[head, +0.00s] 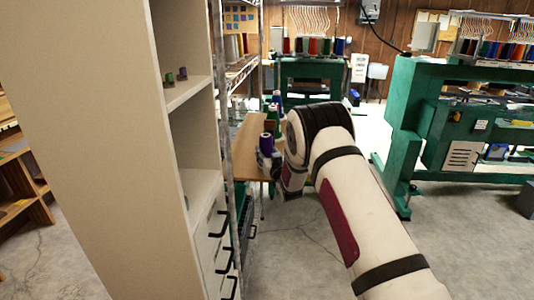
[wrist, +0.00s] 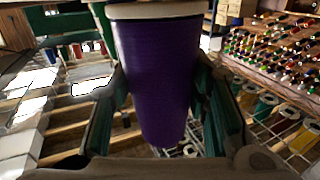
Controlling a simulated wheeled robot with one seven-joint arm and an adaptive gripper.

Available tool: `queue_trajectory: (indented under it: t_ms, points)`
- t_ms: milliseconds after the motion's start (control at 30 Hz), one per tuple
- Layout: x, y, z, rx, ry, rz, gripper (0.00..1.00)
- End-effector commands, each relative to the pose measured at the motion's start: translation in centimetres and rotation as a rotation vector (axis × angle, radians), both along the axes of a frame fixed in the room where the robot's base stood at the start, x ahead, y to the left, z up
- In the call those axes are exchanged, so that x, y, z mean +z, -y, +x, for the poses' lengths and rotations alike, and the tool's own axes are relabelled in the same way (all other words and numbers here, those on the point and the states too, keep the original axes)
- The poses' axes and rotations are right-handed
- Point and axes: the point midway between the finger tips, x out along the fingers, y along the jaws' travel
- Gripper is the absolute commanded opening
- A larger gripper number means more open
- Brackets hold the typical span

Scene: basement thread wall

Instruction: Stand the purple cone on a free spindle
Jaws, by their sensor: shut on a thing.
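The purple cone (wrist: 158,75) fills the middle of the wrist view, with a pale rim at the top of the picture and its narrower end lower down. My gripper (wrist: 160,100) is shut on it, one dark green finger on each side. In the head view a purple cone (head: 266,143) shows just left of my wrist, seemingly the held one; my fingers there are mostly hidden by the arm. I cannot make out a free spindle clearly in either view.
In the wrist view, a rack of several small spools (wrist: 275,50) stands at right, with coloured cones (wrist: 265,107) on wire below. In the head view a tall beige cabinet (head: 100,120) is close at left, a wooden table (head: 246,150) beyond it, and green machines (head: 410,130) behind.

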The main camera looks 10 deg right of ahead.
Motion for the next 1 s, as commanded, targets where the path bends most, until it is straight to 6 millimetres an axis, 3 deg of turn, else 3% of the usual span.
queue_trajectory:
  t_ms: [267,300,400,767,1000]
  points:
    - [-0.3,0.0,0.0,0.000,0.001,0.000,0.11]
    - [-0.3,0.0,0.0,0.000,0.001,0.000,0.49]
    - [-0.3,0.0,0.0,0.000,0.001,0.000,0.66]
    - [-0.4,0.0,-0.3,0.000,-0.002,0.000,0.66]
    - [-0.4,0.3,-3.1,-0.001,-0.003,0.000,0.66]
